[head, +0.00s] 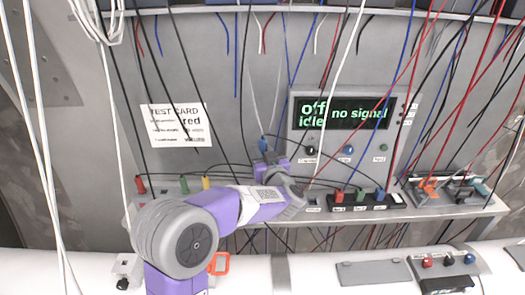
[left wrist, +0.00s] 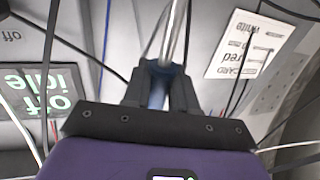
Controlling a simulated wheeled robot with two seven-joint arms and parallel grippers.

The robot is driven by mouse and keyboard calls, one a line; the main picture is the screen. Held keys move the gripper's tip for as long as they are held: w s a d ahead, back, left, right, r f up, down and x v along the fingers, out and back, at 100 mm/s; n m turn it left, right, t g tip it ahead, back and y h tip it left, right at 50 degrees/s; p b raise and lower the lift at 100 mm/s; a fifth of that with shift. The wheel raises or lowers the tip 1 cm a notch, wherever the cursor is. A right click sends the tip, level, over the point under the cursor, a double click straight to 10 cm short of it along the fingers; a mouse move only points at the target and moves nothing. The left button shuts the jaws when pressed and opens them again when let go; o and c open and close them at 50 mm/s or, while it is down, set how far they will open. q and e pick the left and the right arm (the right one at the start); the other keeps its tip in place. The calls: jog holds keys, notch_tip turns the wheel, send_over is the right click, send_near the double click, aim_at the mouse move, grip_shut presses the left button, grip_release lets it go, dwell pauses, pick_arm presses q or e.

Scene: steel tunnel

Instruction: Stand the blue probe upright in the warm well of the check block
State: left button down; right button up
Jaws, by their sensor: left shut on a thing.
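My left gripper (head: 265,160) is in front of the back panel, left of the display unit, and is shut on the blue probe (head: 263,143). In the left wrist view the gripper (left wrist: 160,92) has its dark fingers around the blue handle (left wrist: 157,98), and a metal rod (left wrist: 173,40) extends beyond them. A black block (head: 358,207) with red, green and blue tops stands on the shelf to the right of the left arm. I cannot tell which part is the check block or its warm well. My left wrist hides part of the shelf. The right gripper is not in view.
The display (head: 345,112) reads "off", "idle" and "no signal". A test card (head: 177,125) reading "red" is on the panel at left. Many loose cables hang across the space. Red, green and yellow plugs (head: 184,184) stand at the shelf's left. Tools (head: 452,188) lie at its right.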

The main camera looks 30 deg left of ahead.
pick_arm(q)
jog(key=shift+f+b, duration=2.05)
jog(key=shift+f, duration=0.85)
jog(key=shift+p, duration=0.35)
jog(key=shift+f+b, duration=3.25)
jog(key=shift+f, duration=1)
jog(key=c, duration=0.8)
grip_release()
jog(key=v, duration=0.7)
jog(key=shift+s+d+r, duration=0.1)
jog(key=shift+s+d, duration=0.1)
